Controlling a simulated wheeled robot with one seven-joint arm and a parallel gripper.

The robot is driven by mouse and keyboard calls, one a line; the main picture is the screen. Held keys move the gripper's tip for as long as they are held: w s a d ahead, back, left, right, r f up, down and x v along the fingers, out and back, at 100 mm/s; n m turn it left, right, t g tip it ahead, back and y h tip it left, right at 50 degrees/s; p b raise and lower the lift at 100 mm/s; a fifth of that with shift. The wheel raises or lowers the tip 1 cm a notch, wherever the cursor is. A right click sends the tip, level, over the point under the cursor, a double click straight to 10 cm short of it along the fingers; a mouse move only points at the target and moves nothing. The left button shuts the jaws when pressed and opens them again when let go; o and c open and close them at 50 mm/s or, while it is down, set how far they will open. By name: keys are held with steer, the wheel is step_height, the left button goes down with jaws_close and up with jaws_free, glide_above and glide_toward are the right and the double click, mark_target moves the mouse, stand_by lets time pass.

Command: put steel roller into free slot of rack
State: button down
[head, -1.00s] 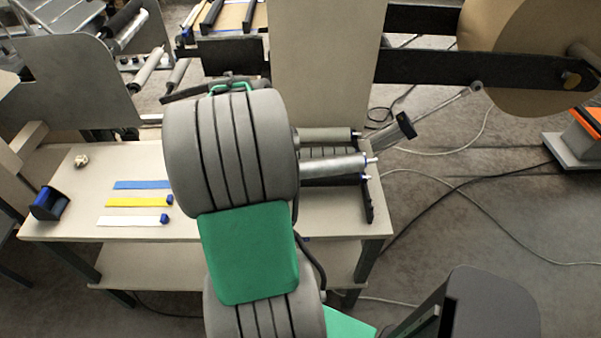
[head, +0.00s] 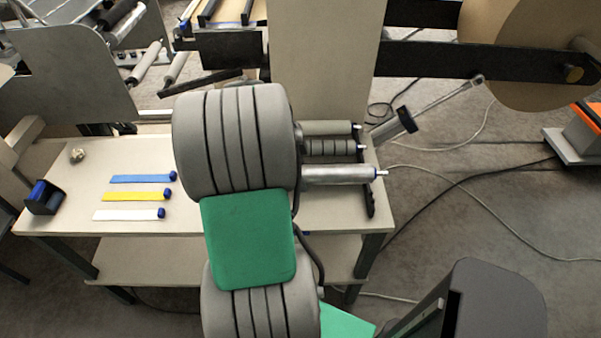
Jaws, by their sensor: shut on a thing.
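The shiny steel roller (head: 340,174) lies level, left to right, at the rack on the table's right part. Its right journal reaches over the rack's black end plate (head: 370,201); I cannot tell whether it rests in a slot or is held just above. Behind it in the rack lie a grooved dark roller (head: 333,147) and a plain grey roller (head: 328,127). The plate's front part, nearer me, holds no visible roller. My grey and green arm covers the steel roller's left end and the rack's left side. My gripper is hidden behind the arm.
On the table (head: 70,220) left of my arm lie a blue strip (head: 140,179), a yellow strip (head: 135,195) and a white strip (head: 125,214). A dark blue holder (head: 44,198) stands at the left edge. A beige upright panel (head: 320,60) rises behind the rack.

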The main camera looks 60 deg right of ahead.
steer(key=shift+w+f+b, duration=0.15)
steer(key=shift+f+b, duration=3.15)
steer(key=shift+f, duration=0.15)
steer(key=shift+f+b, duration=1.65)
steer(key=shift+f, duration=0.1)
steer(key=shift+f+b, duration=0.25)
steer(key=shift+b, duration=0.1)
steer(key=c, duration=1.1)
jaws_free()
steer(key=o, duration=0.5)
steer(key=shift+a, duration=0.1)
